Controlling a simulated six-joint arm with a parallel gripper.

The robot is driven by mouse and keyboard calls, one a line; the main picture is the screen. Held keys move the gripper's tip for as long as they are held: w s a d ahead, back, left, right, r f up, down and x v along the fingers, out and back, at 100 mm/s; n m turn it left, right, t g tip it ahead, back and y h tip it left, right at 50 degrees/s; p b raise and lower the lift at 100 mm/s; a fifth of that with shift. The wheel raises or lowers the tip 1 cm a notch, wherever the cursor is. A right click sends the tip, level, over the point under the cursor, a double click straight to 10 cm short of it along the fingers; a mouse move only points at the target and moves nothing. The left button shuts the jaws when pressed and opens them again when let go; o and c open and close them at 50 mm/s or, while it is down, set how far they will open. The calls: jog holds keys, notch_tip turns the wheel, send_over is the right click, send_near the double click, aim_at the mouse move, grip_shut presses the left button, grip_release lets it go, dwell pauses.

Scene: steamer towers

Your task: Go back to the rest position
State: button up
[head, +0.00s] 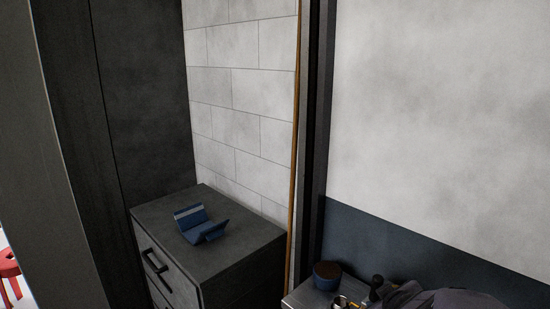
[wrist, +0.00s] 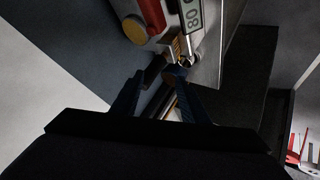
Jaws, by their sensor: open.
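My gripper (wrist: 158,84) shows in the wrist view with its two dark fingers apart. It points toward a light metal counter edge with small items close together. A shiny round metal piece (wrist: 184,62) and a dark cylinder lie near the fingertips. I cannot tell whether the fingers touch either of them. Nothing is clearly held. In the head view the gripper cannot be made out.
In the head view, a dark drawer cabinet (head: 240,255) bears a folded blue stand (head: 200,225). The wrist view shows a red item (wrist: 152,14) and a green-edged "08" plate (wrist: 191,14).

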jog(key=s+a+f+m+g+b, duration=0.1)
jog(key=s+a+f+g, duration=0.2)
jog(key=s, duration=0.5)
jog(key=s+a+f+m+g+y+b, duration=0.1)
jog(key=s+a+f+m+g, duration=0.1)
jog(key=s+a+f, duration=0.3)
jog(key=s+a+f+m+g+b, duration=0.1)
jog(key=s+a+f+g, duration=0.3)
jog(key=s, duration=0.8)
jog(key=shift+s+m+y, duration=0.3)
jog(key=shift+m+y, duration=0.1)
jog(key=shift+m, duration=0.2)
notch_tip(320, 180, down, 11)
jog(key=b, duration=1)
jog(key=shift+r+b, duration=0.15)
jog(key=shift+b, duration=0.25)
